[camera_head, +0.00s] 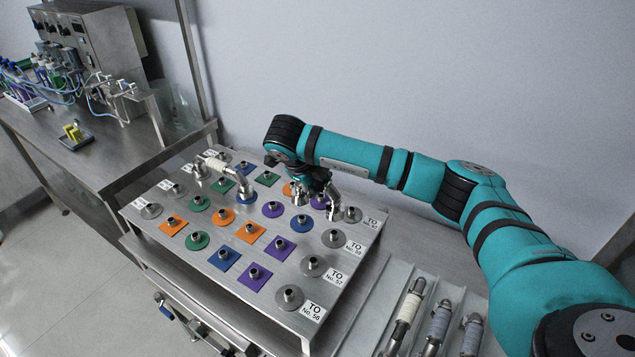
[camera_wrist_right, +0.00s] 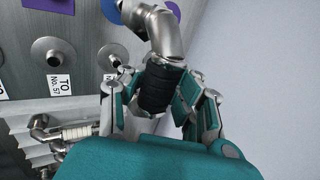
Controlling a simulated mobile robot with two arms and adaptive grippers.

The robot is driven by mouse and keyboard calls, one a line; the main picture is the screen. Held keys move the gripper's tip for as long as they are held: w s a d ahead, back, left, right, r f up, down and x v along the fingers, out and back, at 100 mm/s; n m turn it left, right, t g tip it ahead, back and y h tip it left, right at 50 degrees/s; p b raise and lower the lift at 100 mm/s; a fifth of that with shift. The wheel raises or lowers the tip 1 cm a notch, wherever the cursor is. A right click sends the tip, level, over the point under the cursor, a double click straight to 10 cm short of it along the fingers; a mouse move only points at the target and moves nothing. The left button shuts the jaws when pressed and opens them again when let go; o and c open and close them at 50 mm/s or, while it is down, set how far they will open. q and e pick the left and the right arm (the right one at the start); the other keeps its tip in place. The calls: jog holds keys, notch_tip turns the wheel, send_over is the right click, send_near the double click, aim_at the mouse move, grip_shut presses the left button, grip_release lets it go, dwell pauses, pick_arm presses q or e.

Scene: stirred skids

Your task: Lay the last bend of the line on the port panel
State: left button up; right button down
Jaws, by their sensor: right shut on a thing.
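The port panel (camera_head: 180,249) is a tilted steel plate with rows of round ports on green, orange, blue and purple discs and squares. A laid bend with a cream sleeve (camera_head: 216,164) spans from the left edge ports to a blue-disc port. My right gripper (camera_head: 316,187) is over the panel's back right part, shut on a steel bend (camera_wrist_right: 165,32) with a black sleeve (camera_wrist_right: 160,88). The bend's elbow end (camera_head: 334,208) hangs close to the right-hand ports; I cannot tell whether it touches one. The gripper hides part of the bend. My left gripper is out of view.
A grooved rack (camera_head: 372,300) at the front right holds several bends with cream and blue-grey sleeves. White labels (camera_head: 313,311) line the panel's right edge. A steel bench (camera_head: 90,160) with instruments stands at the left. A wall rises behind the panel.

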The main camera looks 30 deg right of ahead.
jog(key=shift+f+b, duration=1.6)
jog(key=shift+f, duration=0.5)
jog(key=shift+f, duration=0.25)
jog(key=shift+f+b, duration=1.7)
jog(key=shift+f, duration=0.25)
jog(key=c, duration=0.9)
grip_release()
jog(key=shift+a+r, duration=0.1)
jog(key=v, duration=1.2)
